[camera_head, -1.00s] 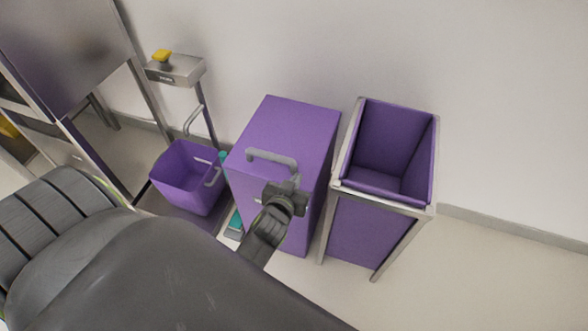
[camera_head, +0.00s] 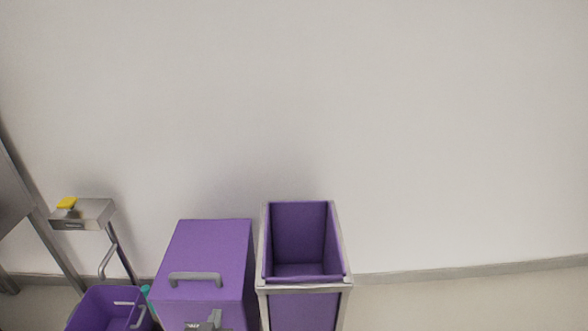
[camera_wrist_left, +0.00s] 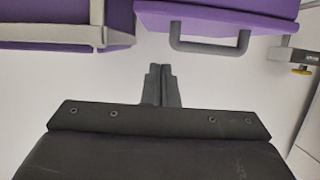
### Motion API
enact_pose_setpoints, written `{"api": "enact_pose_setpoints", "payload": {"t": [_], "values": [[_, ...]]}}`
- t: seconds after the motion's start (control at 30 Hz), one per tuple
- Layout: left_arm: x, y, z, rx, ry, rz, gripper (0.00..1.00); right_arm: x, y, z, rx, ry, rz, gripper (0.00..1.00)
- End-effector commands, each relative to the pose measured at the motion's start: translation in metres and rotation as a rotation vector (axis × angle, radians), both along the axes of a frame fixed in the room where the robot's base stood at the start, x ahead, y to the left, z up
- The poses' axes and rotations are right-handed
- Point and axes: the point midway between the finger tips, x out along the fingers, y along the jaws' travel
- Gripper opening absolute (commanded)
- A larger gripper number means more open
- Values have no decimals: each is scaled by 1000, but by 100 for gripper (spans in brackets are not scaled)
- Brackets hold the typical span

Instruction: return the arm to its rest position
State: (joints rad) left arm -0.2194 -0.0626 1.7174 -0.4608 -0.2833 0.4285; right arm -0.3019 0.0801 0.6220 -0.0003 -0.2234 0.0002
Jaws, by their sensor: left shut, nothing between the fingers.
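My left gripper (camera_head: 207,324) shows only in part at the bottom edge of the head view, in front of the closed purple bin (camera_head: 215,255) with a grey handle (camera_head: 195,277). In the left wrist view its two dark fingers (camera_wrist_left: 161,86) are shut together with nothing between them. The handle (camera_wrist_left: 205,45) is ahead of the fingers and apart from them in that view. My right gripper is in neither view.
An open purple bin in a metal frame (camera_head: 347,283) stands right of the closed bin. A small purple bucket (camera_head: 92,309) and a metal stand (camera_head: 85,214) with a yellow item (camera_head: 67,203) are at the left. Bare wall (camera_head: 380,120) fills the upper picture.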

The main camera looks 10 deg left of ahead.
Motion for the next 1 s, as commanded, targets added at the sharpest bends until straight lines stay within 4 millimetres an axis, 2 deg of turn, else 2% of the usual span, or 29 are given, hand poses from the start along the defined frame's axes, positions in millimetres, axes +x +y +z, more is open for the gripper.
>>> {"api": "enact_pose_setpoints", "payload": {"t": [0.07, 0.13, 0.27, 0.3, 0.37, 0.4, 0.47, 0.57, 0.6, 0.7, 0.8, 0.9, 1.0], "values": [[-4, 0, -11, -1, 28, -4, 0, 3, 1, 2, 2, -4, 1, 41], [-12, 0, -32, 0, 80, -12, 0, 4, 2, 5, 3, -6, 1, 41], [-45, 2, -96, -1, 245, -36, 0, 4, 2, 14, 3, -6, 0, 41], [-60, 4, -119, -3, 305, -43, 0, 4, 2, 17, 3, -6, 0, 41], [-85, 6, -152, -5, 396, -52, 0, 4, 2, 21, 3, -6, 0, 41], [-104, 8, -172, -7, 457, -58, 0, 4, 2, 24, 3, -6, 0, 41], [-136, 12, -201, -10, 548, -65, 0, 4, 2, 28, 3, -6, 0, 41], [-194, 18, -241, -19, 695, -73, 0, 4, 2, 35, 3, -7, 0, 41], [-218, 22, -255, -22, 753, -74, 0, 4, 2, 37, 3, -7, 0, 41], [-281, 29, -282, -31, 891, -75, 0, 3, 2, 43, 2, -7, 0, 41], [-335, 37, -298, -40, 1003, -73, 0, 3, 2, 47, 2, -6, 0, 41], [-374, 42, -306, -47, 1081, -70, 0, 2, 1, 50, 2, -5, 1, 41], [-396, 44, -309, -53, 1124, -67, 0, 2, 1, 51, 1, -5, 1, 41]]}}
